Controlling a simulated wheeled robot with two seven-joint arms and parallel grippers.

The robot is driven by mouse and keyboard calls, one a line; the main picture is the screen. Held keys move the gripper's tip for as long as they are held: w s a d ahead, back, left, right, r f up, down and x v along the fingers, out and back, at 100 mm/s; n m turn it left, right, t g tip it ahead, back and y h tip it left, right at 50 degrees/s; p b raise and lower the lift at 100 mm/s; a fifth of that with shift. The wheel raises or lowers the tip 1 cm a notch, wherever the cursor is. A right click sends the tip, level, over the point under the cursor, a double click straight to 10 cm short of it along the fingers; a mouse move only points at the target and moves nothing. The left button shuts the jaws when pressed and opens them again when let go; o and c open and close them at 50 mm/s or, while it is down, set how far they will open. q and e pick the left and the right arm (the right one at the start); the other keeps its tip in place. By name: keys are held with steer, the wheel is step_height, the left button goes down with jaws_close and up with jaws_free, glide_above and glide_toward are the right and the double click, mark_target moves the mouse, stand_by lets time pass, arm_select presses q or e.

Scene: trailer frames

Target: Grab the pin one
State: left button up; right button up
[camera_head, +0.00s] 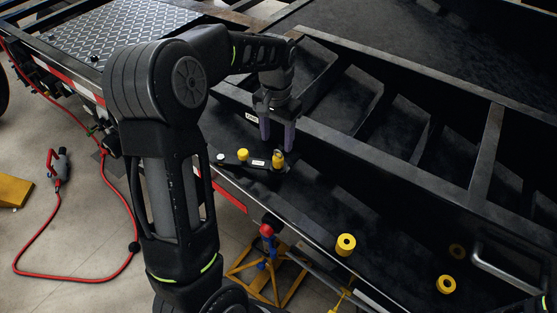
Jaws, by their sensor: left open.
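A yellow pin (278,159) stands upright in a small dark holder (258,163) on the black frame ledge. A second yellow piece (243,155) sits to its left in the same holder, and a small white piece (220,157) is at the holder's left end. I cannot tell from any label which is pin one. My left gripper (277,146) points down with its two purple-grey fingers apart. It is just above the right-hand yellow pin, with nothing held between the fingers. My right gripper is out of view.
Two yellow ring-shaped parts, one (346,245) near the middle and one (446,285) at right, are on the dark ledge. A metal handle (505,272) stands at the right. Black frame beams (400,160) rise behind the holder. A red hose (75,278) lies on the floor at left.

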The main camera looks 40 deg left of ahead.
mark_target(278, 152)
arm_select(q)
steer(key=shift+f, duration=0.3)
steer(key=shift+d+f+p, duration=0.15)
steer(key=shift+f+p, duration=0.45)
steer(key=shift+f, duration=2)
jaws_close()
